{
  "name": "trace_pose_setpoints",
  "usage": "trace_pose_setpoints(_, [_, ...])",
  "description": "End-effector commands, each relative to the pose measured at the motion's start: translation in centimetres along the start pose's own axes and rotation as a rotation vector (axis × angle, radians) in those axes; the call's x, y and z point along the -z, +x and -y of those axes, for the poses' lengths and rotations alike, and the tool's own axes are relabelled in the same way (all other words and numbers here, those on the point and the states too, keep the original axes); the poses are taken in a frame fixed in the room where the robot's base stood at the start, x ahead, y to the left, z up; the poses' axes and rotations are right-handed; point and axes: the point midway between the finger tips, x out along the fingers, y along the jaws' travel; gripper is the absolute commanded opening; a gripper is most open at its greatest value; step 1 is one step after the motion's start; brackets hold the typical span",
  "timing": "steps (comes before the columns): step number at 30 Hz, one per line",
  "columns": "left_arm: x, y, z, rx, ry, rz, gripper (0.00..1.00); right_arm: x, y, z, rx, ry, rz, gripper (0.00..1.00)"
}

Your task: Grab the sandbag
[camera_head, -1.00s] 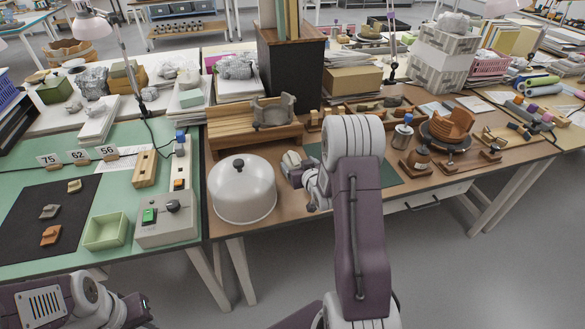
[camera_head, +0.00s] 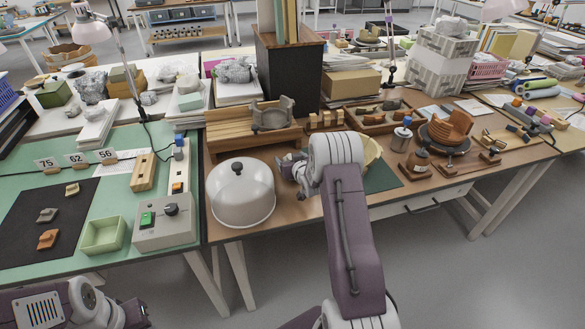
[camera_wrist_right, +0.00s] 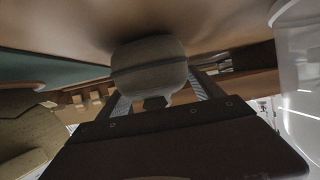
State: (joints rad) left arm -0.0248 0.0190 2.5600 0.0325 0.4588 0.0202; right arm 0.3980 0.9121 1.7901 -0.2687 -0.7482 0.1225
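A pale grey-beige rounded thing with a dark band, apparently the sandbag (camera_wrist_right: 150,62), fills the middle of the right wrist view. My right gripper (camera_wrist_right: 158,88) has its two fingers on either side of it, set wide apart. The bag hides the fingertips, so I cannot tell whether they press on it. In the head view my right gripper (camera_head: 291,168) is low over the brown table, just right of the white dome cover (camera_head: 242,192). The bag is hard to make out there. My left arm shows at the lower left; its fingers are not clearly seen.
The dome cover stands close left of the right gripper. A wooden rack (camera_head: 252,130) is behind it. A pale yellow bowl-like piece (camera_head: 371,150) shows just right of my right wrist. A dark green mat (camera_head: 380,178) lies right of my arm.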

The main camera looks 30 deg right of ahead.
Motion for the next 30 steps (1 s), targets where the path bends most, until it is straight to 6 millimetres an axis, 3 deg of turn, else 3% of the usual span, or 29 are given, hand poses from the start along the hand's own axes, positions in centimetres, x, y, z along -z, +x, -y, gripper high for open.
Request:
trace_pose_setpoints(1, [0.0, 0.0, 0.0, 0.0, 0.0, 0.0, 0.36, 0.0, 0.0, 0.0, 0.0, 0.0, 0.0, 0.6])
trace_pose_setpoints(6, [0.0, 0.0, 0.0, 0.0, 0.0, 0.0, 0.36, 0.0, 0.0, 0.0, 0.0, 0.0, 0.0, 0.12])
trace_pose_setpoints(8, [0.0, 0.0, 0.0, 0.0, 0.0, 0.0, 0.36, 0.0, 0.0, 0.0, 0.0, 0.0, 0.0, 0.0])
trace_pose_setpoints(19, [0.0, -0.2, 0.0, 0.0, 0.0, 0.0, 0.36, 0.7, -0.2, 0.0, 0.0, 0.0, -0.005, 0.0])
trace_pose_setpoints(27, [0.1, -1.1, 0.0, 0.0, 0.0, 0.0, 0.36, 4.4, -1.7, 0.0, 0.0, -0.002, -0.009, 0.0])
trace_pose_setpoints(30, [0.1, -1.4, 0.0, 0.0, 0.0, 0.0, 0.36, 5.4, -2.2, -2.3, -0.005, 0.001, -0.009, 0.0])
